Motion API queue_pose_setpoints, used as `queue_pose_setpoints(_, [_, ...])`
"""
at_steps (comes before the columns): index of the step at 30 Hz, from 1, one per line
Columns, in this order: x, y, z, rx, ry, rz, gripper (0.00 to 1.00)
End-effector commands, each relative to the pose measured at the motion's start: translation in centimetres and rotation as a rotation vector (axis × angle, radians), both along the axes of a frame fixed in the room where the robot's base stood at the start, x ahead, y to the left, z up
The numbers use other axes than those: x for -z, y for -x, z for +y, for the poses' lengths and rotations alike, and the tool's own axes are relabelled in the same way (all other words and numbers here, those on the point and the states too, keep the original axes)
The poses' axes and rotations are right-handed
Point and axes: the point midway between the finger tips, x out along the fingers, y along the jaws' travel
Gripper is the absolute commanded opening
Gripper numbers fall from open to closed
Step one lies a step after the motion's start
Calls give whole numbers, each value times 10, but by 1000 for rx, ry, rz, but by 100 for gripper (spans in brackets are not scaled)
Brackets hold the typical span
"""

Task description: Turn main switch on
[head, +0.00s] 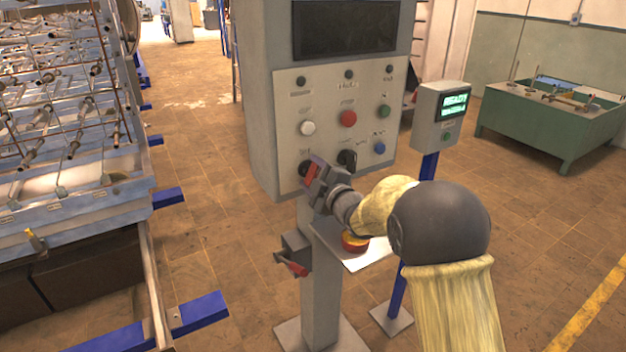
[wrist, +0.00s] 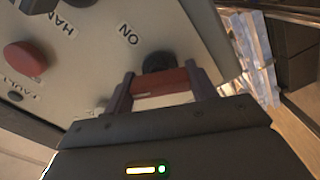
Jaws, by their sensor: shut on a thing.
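The main switch, a black round base with a red handle, sits at the lower left of the grey control panel (head: 285,125). In the wrist view its red handle (wrist: 160,84) lies between the two fingers, with the black base (wrist: 158,62) behind it and an "ON" label close by. My gripper (head: 314,175) is at the panel face, shut on this red handle; the wrist view shows both fingers (wrist: 160,92) touching its ends. In the head view my gripper hides most of the switch.
White (head: 308,128), red (head: 348,118) and blue (head: 379,148) buttons and a second black knob (head: 347,158) are near my gripper. Below are a small shelf (head: 375,255) and a box with a red lever (head: 293,266). A small display unit (head: 440,115) stands at right.

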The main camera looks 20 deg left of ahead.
Motion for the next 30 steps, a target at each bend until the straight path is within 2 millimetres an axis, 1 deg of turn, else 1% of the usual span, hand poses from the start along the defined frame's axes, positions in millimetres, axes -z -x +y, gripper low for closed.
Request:
queue_pose_setpoints(1, [4,-1,-1,2,-27,35,34])
queue_pose_setpoints(30, [2,0,-1,4,-609,721,34])
